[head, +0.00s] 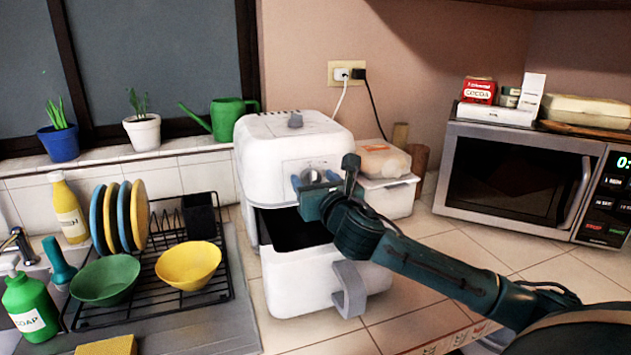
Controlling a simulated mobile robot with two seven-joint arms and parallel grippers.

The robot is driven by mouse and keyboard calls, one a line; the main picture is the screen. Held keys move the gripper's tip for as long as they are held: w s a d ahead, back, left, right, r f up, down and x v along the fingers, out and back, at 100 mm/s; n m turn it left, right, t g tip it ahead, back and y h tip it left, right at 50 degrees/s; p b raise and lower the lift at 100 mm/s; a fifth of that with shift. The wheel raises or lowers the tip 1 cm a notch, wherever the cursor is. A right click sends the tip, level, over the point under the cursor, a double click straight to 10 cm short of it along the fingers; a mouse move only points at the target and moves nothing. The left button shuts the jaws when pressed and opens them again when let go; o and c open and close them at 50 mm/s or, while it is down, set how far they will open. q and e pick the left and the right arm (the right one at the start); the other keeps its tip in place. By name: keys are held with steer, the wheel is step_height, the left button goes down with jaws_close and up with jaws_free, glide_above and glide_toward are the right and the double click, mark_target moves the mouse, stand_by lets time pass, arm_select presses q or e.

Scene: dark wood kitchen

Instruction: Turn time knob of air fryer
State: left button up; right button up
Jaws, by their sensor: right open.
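The white air fryer (270,150) stands on the counter near the middle of the head view. A round grey knob (311,174) is on its upper front face, partly hidden by my gripper. The air fryer's drawer (300,285) is pulled out below, with a grey handle (349,290) at its front. My right gripper (314,181) is open in front of the knob, with one finger to each side of it in the picture. I cannot tell whether the fingers touch the knob. My left gripper is not in view.
A dish rack (160,290) with plates and bowls stands at left. A microwave (520,185) stands at right. A bagged item on a white container (390,198) sits behind my right arm. The open drawer juts out below the gripper. Counter (440,240) before the microwave is clear.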

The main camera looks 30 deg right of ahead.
steer(key=shift+c, duration=0.6)
steer(key=c, duration=0.6)
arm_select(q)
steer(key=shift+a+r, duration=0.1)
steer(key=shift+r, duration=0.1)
arm_select(e)
steer(key=shift+c, duration=1.3)
